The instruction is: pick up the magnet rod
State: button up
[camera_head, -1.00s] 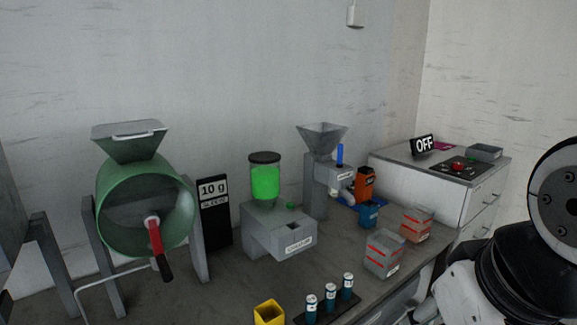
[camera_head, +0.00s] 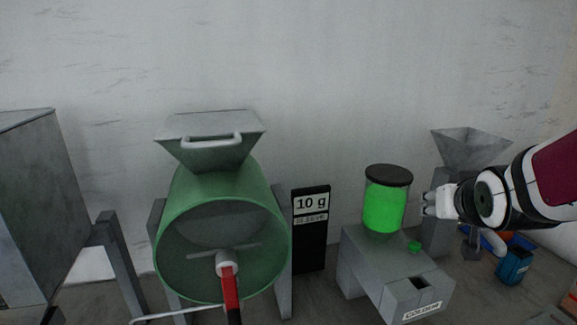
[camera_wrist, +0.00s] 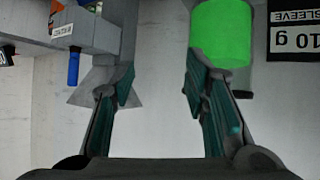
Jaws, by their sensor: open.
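A blue rod (camera_wrist: 73,68) shows at the left of the wrist view, at a grey labelled block (camera_wrist: 82,32). It looks like the magnet rod, but I cannot read a name on it. In the head view now my arm covers that spot and I cannot see the rod. My gripper (camera_wrist: 160,75) is open and empty, with the rod outside its fingers, to their left in the wrist view. In the head view my gripper (camera_head: 430,204) is beside the green jar (camera_head: 384,207).
The grey colour dispenser (camera_head: 400,282) stands below the jar. The funnel (camera_head: 470,148) is behind my gripper. A green drum (camera_head: 222,190) with a red crank (camera_head: 231,292) and a black 10 g sign (camera_head: 311,245) stand left. A blue container (camera_head: 514,266) is at right.

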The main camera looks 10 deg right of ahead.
jog(key=s+d+f+m+t+h, duration=0.1)
jog(key=d+t+h, duration=0.15)
jog(key=d, duration=0.65)
jog(key=s+d+f+m+t+h, duration=0.1)
jog(key=d+m+t+h, duration=0.15)
jog(key=d, duration=0.65)
jog(key=x, duration=1.3)
jog(key=shift+w+d+r+n+p, duration=0.25)
jog(key=shift+w+r+n+p, duration=0.05)
jog(key=shift+r+n, duration=0.15)
grip_shut()
